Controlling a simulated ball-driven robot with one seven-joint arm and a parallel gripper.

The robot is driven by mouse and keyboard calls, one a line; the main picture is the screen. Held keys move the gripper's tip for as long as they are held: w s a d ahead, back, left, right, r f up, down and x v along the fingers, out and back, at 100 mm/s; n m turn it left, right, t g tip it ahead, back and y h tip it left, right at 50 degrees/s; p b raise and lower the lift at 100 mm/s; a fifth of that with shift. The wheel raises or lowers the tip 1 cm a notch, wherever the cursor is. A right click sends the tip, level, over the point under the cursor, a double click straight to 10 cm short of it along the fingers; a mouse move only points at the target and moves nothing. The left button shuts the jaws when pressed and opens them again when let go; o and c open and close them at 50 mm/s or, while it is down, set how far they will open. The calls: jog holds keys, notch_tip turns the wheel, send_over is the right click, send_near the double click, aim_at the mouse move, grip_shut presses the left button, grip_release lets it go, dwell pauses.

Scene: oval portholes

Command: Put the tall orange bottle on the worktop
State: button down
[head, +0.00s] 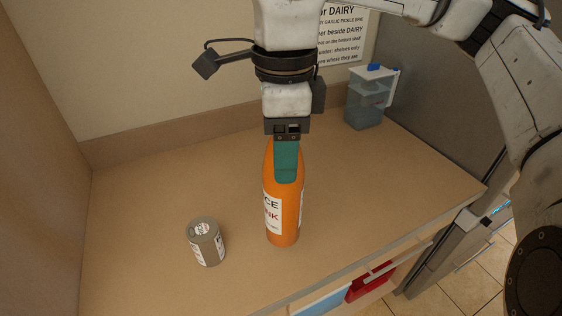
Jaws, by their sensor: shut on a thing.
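The tall orange bottle (284,228) stands upright in the head view, over the middle of the tan worktop (150,220). It has a white label with dark and red print. My gripper (287,165) points down from above and is shut on the bottle's upper part. A teal finger covers the front of the bottle's neck, and the bottle's top is hidden. The bottle's base appears at or very near the worktop surface; I cannot tell whether it touches.
A small grey-brown can (206,243) stands left of the bottle. A printed sign (341,36) hangs on the back wall. The worktop's front edge runs along the lower right. The left of the worktop is clear.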

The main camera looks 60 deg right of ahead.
jog(key=w+d+f+p, duration=0.4)
jog(key=d+f, duration=0.3)
jog(key=f, duration=0.3)
jog(key=shift+w+d+f, duration=0.3)
jog(key=shift+w+f, duration=0.1)
jog(key=shift+w, duration=0.1)
jog(key=shift+f, duration=0.15)
jog(key=shift+c, duration=1.5)
grip_release()
notch_tip(320, 180, up, 12)
jog(key=b, duration=0.3)
jog(key=shift+r, duration=0.2)
